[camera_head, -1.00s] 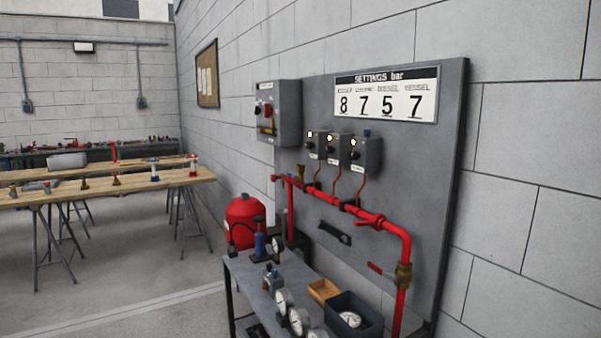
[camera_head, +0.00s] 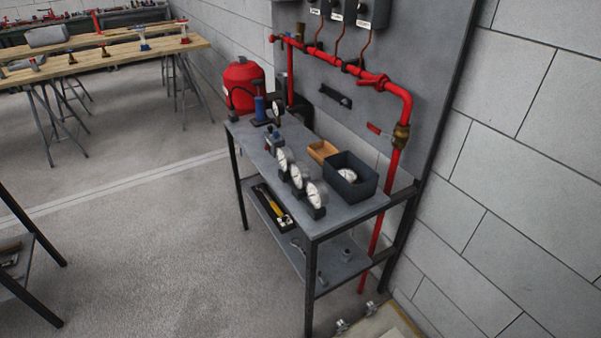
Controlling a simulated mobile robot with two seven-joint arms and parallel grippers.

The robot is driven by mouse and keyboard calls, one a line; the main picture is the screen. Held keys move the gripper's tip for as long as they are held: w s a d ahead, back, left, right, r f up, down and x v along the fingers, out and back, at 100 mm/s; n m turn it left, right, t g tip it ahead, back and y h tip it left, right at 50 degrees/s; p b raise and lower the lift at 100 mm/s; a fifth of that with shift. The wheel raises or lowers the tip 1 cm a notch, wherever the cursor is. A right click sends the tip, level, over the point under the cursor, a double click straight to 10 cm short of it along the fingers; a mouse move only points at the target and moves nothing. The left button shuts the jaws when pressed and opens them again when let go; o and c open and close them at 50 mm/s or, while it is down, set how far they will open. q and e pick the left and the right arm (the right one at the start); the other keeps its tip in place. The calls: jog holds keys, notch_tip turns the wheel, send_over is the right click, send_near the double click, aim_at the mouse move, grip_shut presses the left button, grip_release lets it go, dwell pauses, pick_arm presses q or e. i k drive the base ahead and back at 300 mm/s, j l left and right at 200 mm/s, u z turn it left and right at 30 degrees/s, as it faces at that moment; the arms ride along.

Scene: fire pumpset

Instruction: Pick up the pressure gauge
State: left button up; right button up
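Several round white-faced pressure gauges stand on the grey metal table. Three are in a row along its front edge: one at the back (camera_head: 284,159), one in the middle (camera_head: 298,177) and one nearest me (camera_head: 315,195). Another gauge (camera_head: 347,176) lies in the dark open bin (camera_head: 366,187). A smaller gauge (camera_head: 277,108) is by the blue hand pump (camera_head: 260,109) at the table's far end. I cannot tell which gauge the task means. Neither of my grippers is in view.
The grey table (camera_head: 349,211) has a lower shelf (camera_head: 341,267) with tools. An orange-brown tray (camera_head: 322,151) sits beside the dark bin. Red pipe (camera_head: 395,170) runs down behind the table's right end. A red tank (camera_head: 243,86) stands beyond. Open floor (camera_head: 150,260) lies to the left.

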aim_at(299, 174)
jog(key=i+j, duration=0.15)
jog(key=j, duration=0.2)
jog(key=i+j, duration=0.15)
jog(key=j, duration=0.2)
jog(key=i+j, duration=0.1)
jog(key=j, duration=0.25)
jog(key=i+j, duration=0.15)
jog(key=j, duration=0.2)
jog(key=i+j, duration=0.15)
jog(key=j, duration=0.2)
jog(key=z, duration=1.85)
